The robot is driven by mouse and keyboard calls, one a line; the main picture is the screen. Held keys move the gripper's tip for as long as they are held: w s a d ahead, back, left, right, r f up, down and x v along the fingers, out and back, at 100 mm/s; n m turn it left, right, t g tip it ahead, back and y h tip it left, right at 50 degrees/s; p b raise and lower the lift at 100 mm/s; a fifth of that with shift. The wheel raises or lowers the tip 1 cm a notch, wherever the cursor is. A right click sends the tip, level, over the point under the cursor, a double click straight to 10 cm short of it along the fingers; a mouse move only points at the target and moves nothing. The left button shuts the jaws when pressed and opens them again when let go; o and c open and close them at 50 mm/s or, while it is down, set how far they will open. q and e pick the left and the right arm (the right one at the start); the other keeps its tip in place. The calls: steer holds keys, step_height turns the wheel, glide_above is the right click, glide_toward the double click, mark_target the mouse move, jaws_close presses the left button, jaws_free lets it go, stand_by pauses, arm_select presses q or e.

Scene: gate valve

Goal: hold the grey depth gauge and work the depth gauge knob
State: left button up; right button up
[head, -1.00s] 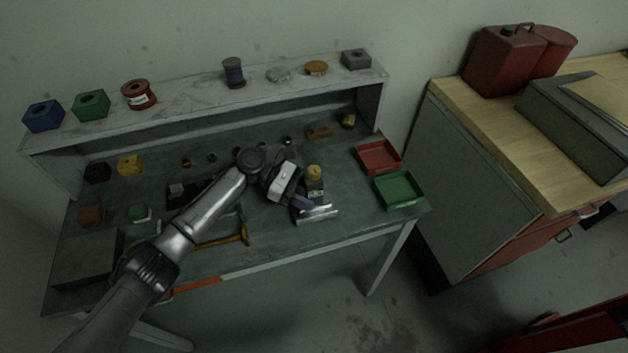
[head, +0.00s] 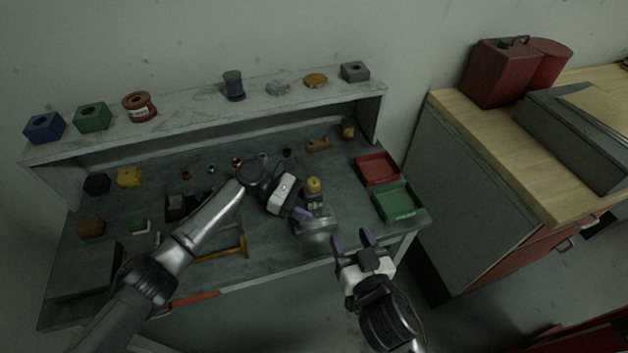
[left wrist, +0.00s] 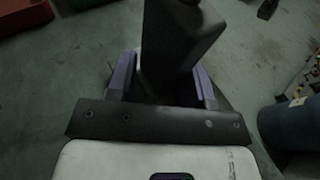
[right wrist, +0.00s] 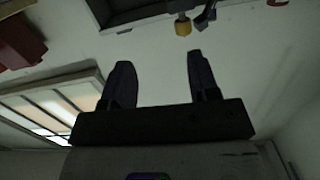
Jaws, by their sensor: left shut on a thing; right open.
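My left gripper (head: 301,214) is shut on a grey piece, which I take to be the depth gauge (head: 318,225), at the front right of the bench. In the left wrist view, a dark grey block, seemingly the gauge (left wrist: 178,45), stands between the purple fingers. A dark item with a yellow top (head: 314,186) and pale markings is right behind the gauge; I cannot tell whether they touch. I cannot make out the knob for certain. A small yellow part (right wrist: 183,26) shows beyond the right fingers in the right wrist view. My right gripper (head: 352,240) is open and empty, right of the gauge.
A red tray (head: 391,181) and a green tray (head: 412,215) are at the bench's right end. A hammer (head: 242,245) lies left of the gauge. The shelf (head: 190,104) holds spools and blocks. A wooden-topped cabinet (head: 455,130) stands at right.

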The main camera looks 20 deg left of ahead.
mark_target(317, 187)
steer(key=w+a+r, duration=0.1)
steer(key=w+a, duration=0.2)
steer(key=w+a+n+y, duration=0.1)
steer(key=w+a, duration=0.2)
steer(key=a, duration=0.1)
steer(key=w+a+r+n+y, duration=0.1)
steer(key=w+a, duration=0.2)
steer(key=a, duration=0.1)
steer(key=shift+w+a+r, duration=0.25)
steer(key=shift+w+r, duration=0.1)
steer(key=shift+w, duration=0.05)
steer(key=c, duration=0.9)
steer(key=shift+g+y, duration=0.3)
